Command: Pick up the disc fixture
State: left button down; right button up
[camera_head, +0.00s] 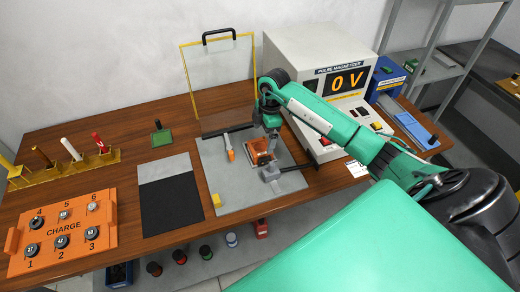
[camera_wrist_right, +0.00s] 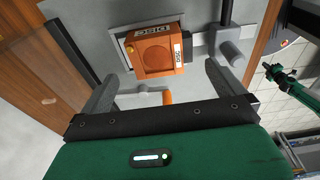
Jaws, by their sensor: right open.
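The disc fixture is an orange block with a round recess and the marking "DISC" (camera_wrist_right: 155,55). In the head view the fixture (camera_head: 260,157) sits on the grey plate, partly hidden by my right gripper. My right gripper (camera_head: 268,130) is above it, pointing down. In the right wrist view the fingers of the right gripper (camera_wrist_right: 162,75) are spread wide and empty, with the fixture ahead between and beyond their tips. My left gripper is not in view.
The pulse magnetizer (camera_head: 322,75) reads 0 V behind the fixture. A clear yellow-edged guard (camera_head: 184,70) stands at the back. A grey clamp-like block (camera_head: 271,174) and an orange-handled tool (camera_head: 229,147) lie beside the fixture. An orange CHARGE tray (camera_head: 62,252) is at left.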

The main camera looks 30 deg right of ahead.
aim_at(261, 149)
jog(key=f, duration=0.2)
jog(key=f+p, duration=0.1)
jog(key=a+f+p, duration=0.1)
jog(key=f, duration=0.1)
jog(key=shift+s+f, duration=0.1)
jog(key=shift+f, duration=0.5)
jog(key=c, duration=1.2)
